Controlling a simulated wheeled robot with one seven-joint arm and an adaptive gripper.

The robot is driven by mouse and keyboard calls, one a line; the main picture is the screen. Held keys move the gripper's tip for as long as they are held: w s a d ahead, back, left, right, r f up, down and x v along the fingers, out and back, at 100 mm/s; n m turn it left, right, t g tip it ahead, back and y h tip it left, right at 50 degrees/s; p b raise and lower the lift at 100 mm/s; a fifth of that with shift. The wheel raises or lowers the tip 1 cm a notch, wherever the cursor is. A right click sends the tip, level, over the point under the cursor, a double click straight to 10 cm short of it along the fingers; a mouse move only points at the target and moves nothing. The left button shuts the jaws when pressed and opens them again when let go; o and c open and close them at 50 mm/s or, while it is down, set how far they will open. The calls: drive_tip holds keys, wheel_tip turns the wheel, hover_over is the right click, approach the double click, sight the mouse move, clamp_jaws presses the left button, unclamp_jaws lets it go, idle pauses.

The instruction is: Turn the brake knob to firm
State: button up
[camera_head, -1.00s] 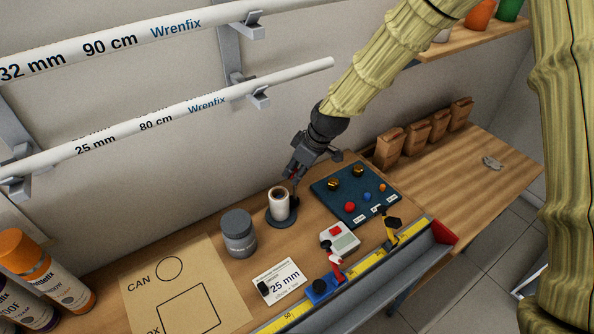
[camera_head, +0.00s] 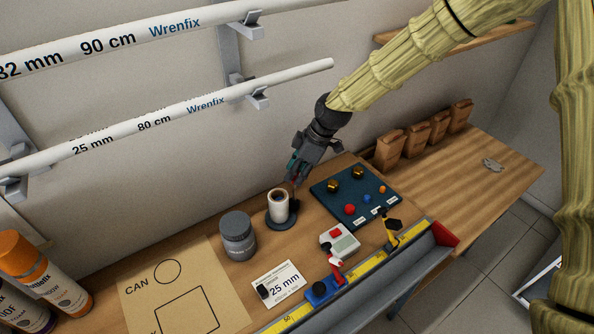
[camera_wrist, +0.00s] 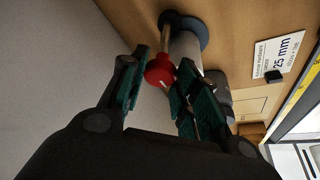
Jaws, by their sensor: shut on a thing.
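A white roll (camera_head: 280,206) stands on a round dark base (camera_head: 283,221) near the wall. In the wrist view the dark base (camera_wrist: 185,27) and roll (camera_wrist: 187,52) show again. Beside the roll, a thin post carries the red brake knob (camera_wrist: 160,70). My gripper (camera_head: 296,178) is over the roll's right side. The fingers partly cover the knob and roll. Any setting marks on the knob cannot be read.
A dark panel (camera_head: 331,198) with coloured knobs lies right of the roll, a grey can (camera_head: 238,236) to its left. A small white and red device (camera_head: 341,241) and a card (camera_head: 279,283) lie in front. Pipes (camera_head: 220,106) run along the wall above.

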drive_tip(key=shift+w, duration=0.15)
drive_tip(key=o, duration=1)
drive_tip(key=v, duration=1.2)
drive_tip(key=shift+d, duration=0.1)
